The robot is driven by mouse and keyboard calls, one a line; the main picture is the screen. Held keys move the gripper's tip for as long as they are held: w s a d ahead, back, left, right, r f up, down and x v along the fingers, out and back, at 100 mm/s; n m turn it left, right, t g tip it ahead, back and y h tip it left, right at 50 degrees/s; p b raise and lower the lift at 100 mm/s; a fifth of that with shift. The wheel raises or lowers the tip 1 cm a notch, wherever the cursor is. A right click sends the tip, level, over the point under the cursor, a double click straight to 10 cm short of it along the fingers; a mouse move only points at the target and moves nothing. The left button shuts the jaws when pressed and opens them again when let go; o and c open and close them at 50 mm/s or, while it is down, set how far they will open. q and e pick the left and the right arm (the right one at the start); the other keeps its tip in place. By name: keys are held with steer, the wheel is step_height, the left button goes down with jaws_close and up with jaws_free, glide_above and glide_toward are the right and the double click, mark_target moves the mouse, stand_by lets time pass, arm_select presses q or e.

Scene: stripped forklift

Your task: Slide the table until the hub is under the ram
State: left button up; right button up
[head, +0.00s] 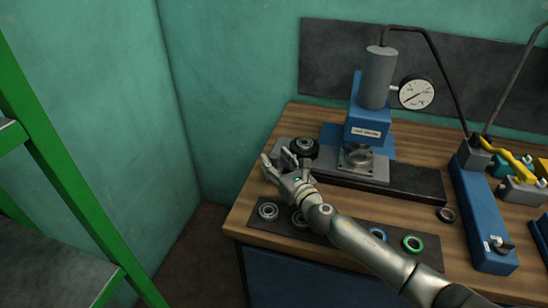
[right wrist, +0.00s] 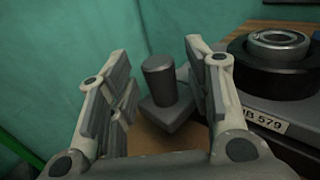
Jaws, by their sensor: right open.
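The black hub (head: 303,147) with a metal bearing ring in its top sits on the left part of the grey sliding table (head: 322,168), left of the press's grey ram cylinder (head: 376,78). In the right wrist view the hub (right wrist: 278,62) is at the right, above a plate labelled HB 579. My right gripper (head: 275,158) is open at the table's left end. In the right wrist view, a grey upright knob (right wrist: 158,78) on a block shows between the open fingers (right wrist: 157,60), with gaps on both sides. My left gripper is not in view.
A pressure gauge (head: 416,92) stands beside the ram. A dark mat (head: 335,237) with several rings lies in front, under my right arm. A blue hand pump (head: 483,215) is at the right. A green frame (head: 60,160) stands at the left.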

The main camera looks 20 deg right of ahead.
steer(key=shift+w+a, duration=0.2)
steer(key=shift+w, duration=0.65)
jaws_close()
